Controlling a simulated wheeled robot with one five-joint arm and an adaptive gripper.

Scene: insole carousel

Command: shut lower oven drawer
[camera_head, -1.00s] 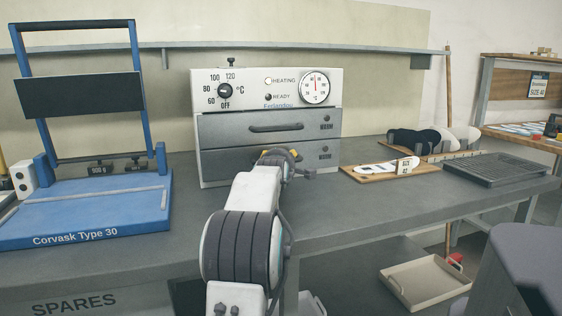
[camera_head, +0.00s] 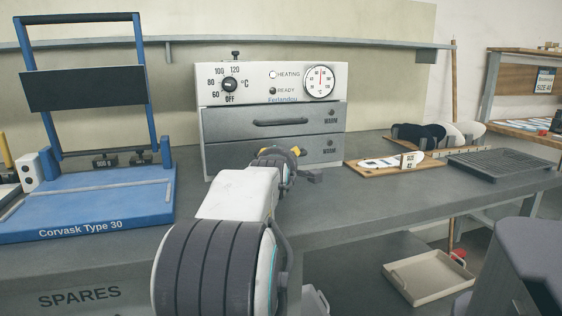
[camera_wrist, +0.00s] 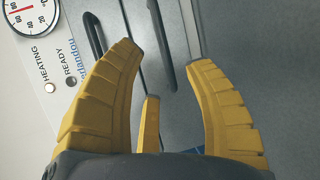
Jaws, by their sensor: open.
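The white oven (camera_head: 215,80) stands on the bench with two grey drawers. The upper drawer (camera_head: 220,125) is flush or nearly so, with a dark bar handle (camera_head: 280,122). The lower drawer (camera_head: 225,157) is below it; how far it stands out is hard to tell. My gripper (camera_head: 280,152) is in front of the lower drawer and hides its handle in the head view. In the wrist view, my gripper (camera_wrist: 165,56) is open, its yellow fingers on either side of the lower handle (camera_wrist: 161,45). The upper handle (camera_wrist: 94,34) lies outside the left finger. No contact is clear.
A blue press (camera_head: 100,205) stands left of the oven. To the right are a wooden board with an insole (camera_head: 365,170) and a dark grid tray (camera_head: 505,163). A beige tray (camera_head: 430,278) lies below the bench. The bench front between them is clear.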

